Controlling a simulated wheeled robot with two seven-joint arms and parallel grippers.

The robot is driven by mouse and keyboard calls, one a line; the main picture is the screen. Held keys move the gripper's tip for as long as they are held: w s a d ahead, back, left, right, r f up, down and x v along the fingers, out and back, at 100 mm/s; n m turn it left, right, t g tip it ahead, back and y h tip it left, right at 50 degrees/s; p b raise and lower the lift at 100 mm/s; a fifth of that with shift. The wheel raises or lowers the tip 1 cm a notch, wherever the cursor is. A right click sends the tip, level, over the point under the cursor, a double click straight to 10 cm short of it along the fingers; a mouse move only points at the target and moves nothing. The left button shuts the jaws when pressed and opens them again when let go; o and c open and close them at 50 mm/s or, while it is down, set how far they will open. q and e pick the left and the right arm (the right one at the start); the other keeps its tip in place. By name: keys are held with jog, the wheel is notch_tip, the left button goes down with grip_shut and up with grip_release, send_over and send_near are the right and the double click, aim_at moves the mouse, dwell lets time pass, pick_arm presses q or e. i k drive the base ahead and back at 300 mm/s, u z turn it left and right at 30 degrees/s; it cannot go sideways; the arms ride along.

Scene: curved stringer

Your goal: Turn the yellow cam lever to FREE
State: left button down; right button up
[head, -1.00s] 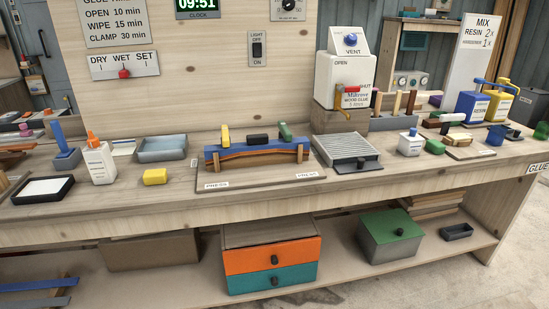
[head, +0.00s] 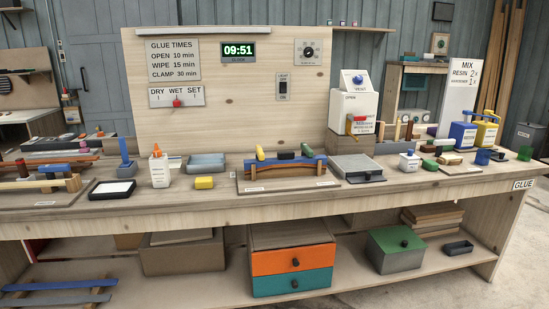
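The yellow cam lever (head: 260,153) stands up at the left end of the blue bar (head: 268,164) on the clamping fixture, in the middle of the bench. A green lever (head: 307,150) stands at the right end of the bar, with a dark block (head: 286,155) between them. A curved wooden strip (head: 282,171) lies under the bar. Small white labels lie at the fixture's front; their lettering is too small to read now. Neither of my grippers is in view.
A yellow block (head: 204,182) and a glue bottle (head: 159,168) stand left of the fixture. The bench front edge (head: 260,209) is clear before the fixture.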

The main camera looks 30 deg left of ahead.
aim_at(260, 152)
jog(key=z, duration=0.25)
jog(key=i, duration=1.65)
jog(key=u, duration=1)
